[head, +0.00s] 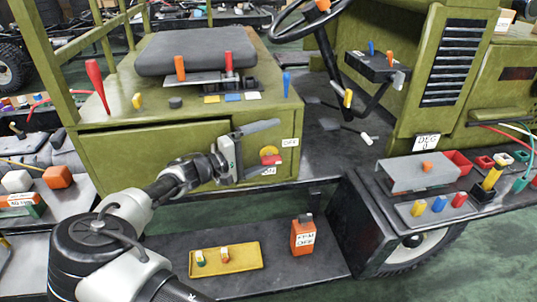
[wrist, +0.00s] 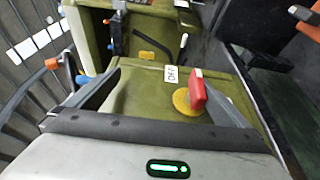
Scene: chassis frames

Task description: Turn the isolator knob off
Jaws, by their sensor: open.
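The isolator knob is a red handle (head: 268,150) on a round yellow disc (head: 272,160), mounted on the green box's side panel. An OFF label (head: 290,142) sits above and to its right, and an ON label (head: 268,171) sits below. My gripper (head: 270,151) is open beside the knob, fingers toward the panel. In the wrist view the red handle (wrist: 198,90) and yellow disc (wrist: 186,103) lie close to the right finger, off-centre between the fingers. The OFF label (wrist: 171,74) shows near them. I cannot tell whether a finger touches the handle.
A seat (head: 195,52) and several small levers stand on the green box (head: 160,143). Below is a dark step with a yellow tray (head: 226,263) and an orange switch box (head: 303,238).

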